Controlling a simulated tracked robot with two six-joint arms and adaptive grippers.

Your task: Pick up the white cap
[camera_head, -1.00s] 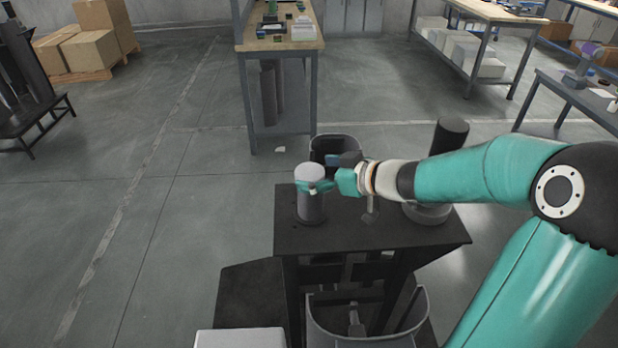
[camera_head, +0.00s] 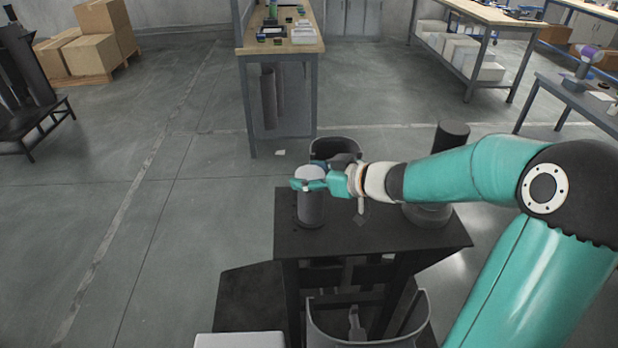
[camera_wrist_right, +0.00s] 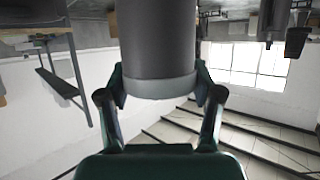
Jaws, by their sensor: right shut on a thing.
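The white cap (camera_head: 309,172) sits on top of a dark grey cylinder (camera_head: 311,208), which stands upright on the left part of a black stand (camera_head: 385,235). My right gripper (camera_head: 310,184) is at the cap from the right side, with its fingers around it. In the right wrist view, the two fingers (camera_wrist_right: 160,95) close on either side of the pale cap band (camera_wrist_right: 160,88), and the grey cylinder (camera_wrist_right: 158,40) shows beyond it. The gripper is shut on the cap, which still appears to touch the cylinder. My left gripper is not in view.
A dark cylinder on a round base (camera_head: 428,213) stands at the stand's right side. A grey bin (camera_head: 335,148) is behind the stand, another bin (camera_head: 415,318) in front. A wooden-topped workbench (camera_head: 275,45) stands farther back.

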